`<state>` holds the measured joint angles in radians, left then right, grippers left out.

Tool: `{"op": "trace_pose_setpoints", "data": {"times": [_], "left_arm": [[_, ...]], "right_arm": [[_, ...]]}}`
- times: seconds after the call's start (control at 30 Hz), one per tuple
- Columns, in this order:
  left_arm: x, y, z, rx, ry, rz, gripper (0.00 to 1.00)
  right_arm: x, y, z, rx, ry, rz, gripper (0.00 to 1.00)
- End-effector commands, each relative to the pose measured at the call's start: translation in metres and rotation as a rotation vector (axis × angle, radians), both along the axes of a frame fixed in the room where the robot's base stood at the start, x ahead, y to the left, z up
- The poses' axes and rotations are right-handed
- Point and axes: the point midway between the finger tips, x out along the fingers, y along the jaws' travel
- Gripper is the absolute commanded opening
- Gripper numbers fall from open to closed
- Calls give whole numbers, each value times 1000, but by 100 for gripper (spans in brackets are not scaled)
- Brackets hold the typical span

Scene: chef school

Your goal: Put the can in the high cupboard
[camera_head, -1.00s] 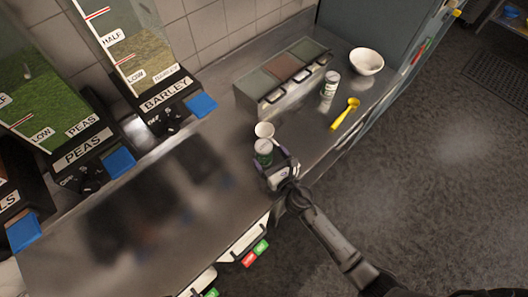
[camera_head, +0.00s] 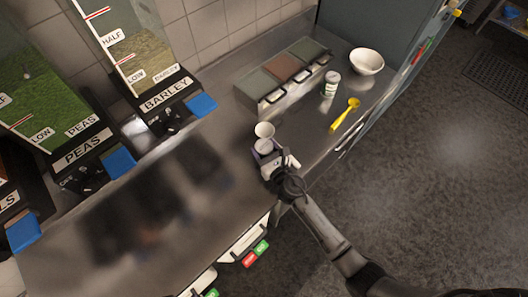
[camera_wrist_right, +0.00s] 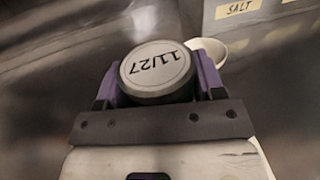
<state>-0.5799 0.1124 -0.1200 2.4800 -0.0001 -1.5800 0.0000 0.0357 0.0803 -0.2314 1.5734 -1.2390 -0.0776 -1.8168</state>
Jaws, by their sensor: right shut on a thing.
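My right gripper (camera_head: 267,157) is over the metal counter, beside a small white cup. In the right wrist view its purple fingers (camera_wrist_right: 157,85) are shut on both sides of a can (camera_wrist_right: 156,68), whose round lid reads "11/27". In the head view the can (camera_head: 264,146) shows as a pale round top between the fingers, its body mostly hidden. Whether it touches the counter I cannot tell. A second can (camera_head: 331,86), with a white and green label, stands upright at the right part of the counter. No high cupboard is clearly visible. My left gripper is not in view.
The white cup (camera_head: 264,130) stands just behind the held can. Barley (camera_head: 160,106) and peas (camera_head: 84,156) dispensers line the wall.

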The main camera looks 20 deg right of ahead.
Motion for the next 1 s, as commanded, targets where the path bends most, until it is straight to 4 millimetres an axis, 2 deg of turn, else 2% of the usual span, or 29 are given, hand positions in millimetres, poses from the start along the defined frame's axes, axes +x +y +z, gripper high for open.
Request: {"op": "trace_pose_setpoints", "data": {"times": [0.03, 0.3, 0.67, 0.83, 0.97, 1.0], "left_arm": [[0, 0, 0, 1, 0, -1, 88], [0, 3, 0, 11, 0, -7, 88], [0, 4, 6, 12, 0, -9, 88], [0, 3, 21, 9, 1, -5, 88], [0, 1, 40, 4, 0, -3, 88], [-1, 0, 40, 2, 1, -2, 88]], "right_arm": [[0, 0, 0, 0, 0, 0, 53], [0, 0, 1, 0, -2, 0, 29], [0, 0, 8, -2, -2, 1, 29], [0, 0, 28, -3, -4, 2, 29], [0, -1, 52, -4, -4, 2, 29], [-8, -10, 53, -6, -2, 1, 29]]}}
